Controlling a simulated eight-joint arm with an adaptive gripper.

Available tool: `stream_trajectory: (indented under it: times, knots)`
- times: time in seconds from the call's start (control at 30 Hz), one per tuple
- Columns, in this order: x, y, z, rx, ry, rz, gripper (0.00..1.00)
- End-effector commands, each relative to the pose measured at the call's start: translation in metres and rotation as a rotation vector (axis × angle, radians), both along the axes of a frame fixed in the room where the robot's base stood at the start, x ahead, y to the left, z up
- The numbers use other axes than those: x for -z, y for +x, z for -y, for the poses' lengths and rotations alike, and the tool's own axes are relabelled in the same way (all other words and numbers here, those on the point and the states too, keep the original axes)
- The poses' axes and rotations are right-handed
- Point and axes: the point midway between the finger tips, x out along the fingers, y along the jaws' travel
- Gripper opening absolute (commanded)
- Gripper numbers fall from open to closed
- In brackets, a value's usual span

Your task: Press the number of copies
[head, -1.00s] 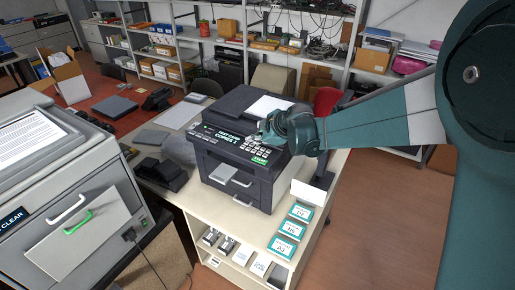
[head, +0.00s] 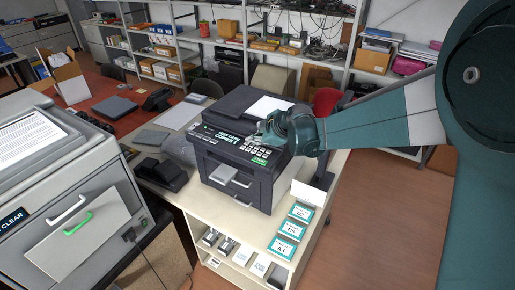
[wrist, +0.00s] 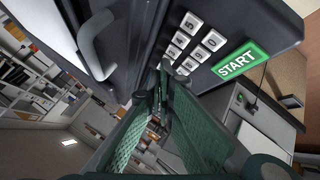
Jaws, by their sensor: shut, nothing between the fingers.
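The dark printer (head: 240,165) stands on a pale cabinet. Its display (head: 227,135) has a second line that seems to read "COPIES 1"; the small text is hard to read. Its keypad (head: 257,148) is partly covered by my gripper (head: 262,138). The wrist view shows white number keys (wrist: 201,53) and a green START button (wrist: 238,63). My gripper's green fingers (wrist: 160,82) are shut and empty, with their tips beside the lower end of the keys. I cannot tell whether they touch a key.
Teal-edged cards (head: 293,231) lie on the cabinet (head: 215,222) in front of the printer. A white sheet (head: 270,107) lies on the printer's top. A grey machine (head: 60,190) stands at the left. Open floor lies to the right.

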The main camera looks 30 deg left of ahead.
Motion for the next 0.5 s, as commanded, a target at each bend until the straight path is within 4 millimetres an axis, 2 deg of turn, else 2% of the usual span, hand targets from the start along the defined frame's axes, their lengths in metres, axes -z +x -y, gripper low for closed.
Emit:
stream_trajectory:
  times: [0.5]
  knots:
    - [0.0085, -0.0001, -0.0001, 0.0, 0.0, 0.0, 0.0]
